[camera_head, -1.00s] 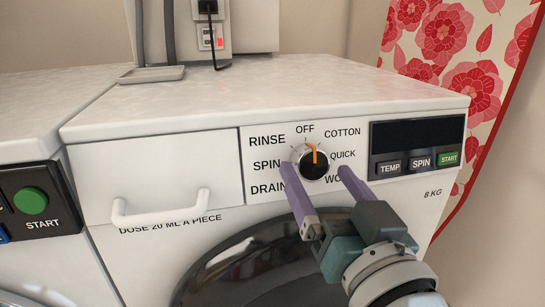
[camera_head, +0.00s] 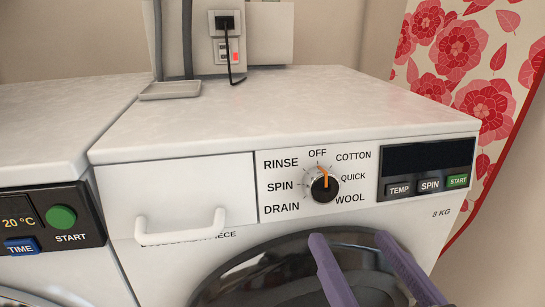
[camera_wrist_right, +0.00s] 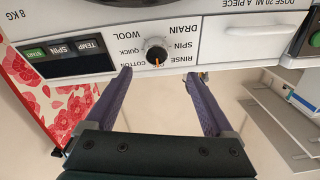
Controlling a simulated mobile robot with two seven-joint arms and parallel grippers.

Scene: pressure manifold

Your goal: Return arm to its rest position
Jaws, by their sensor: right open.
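The round black dial with an orange pointer (camera_head: 325,187) is on the white washing machine's front panel. Its pointer is turned up, close to the OFF mark. My right gripper (camera_head: 350,238) is open and empty. Its two purple fingers are below the dial, in front of the dark round door, and apart from the dial. In the right wrist view the dial (camera_wrist_right: 156,52) shows beyond the open fingertips (camera_wrist_right: 158,74), with nothing between them. My right wrist is cut off by the lower edge of the head view. My left gripper is not in view.
A drawer with a white handle (camera_head: 181,227) is left of the dial. A black display panel (camera_head: 428,158) with TEMP, SPIN and START buttons is to its right. Another machine with a green START button (camera_head: 61,217) stands at left. A red floral curtain (camera_head: 480,95) hangs at right.

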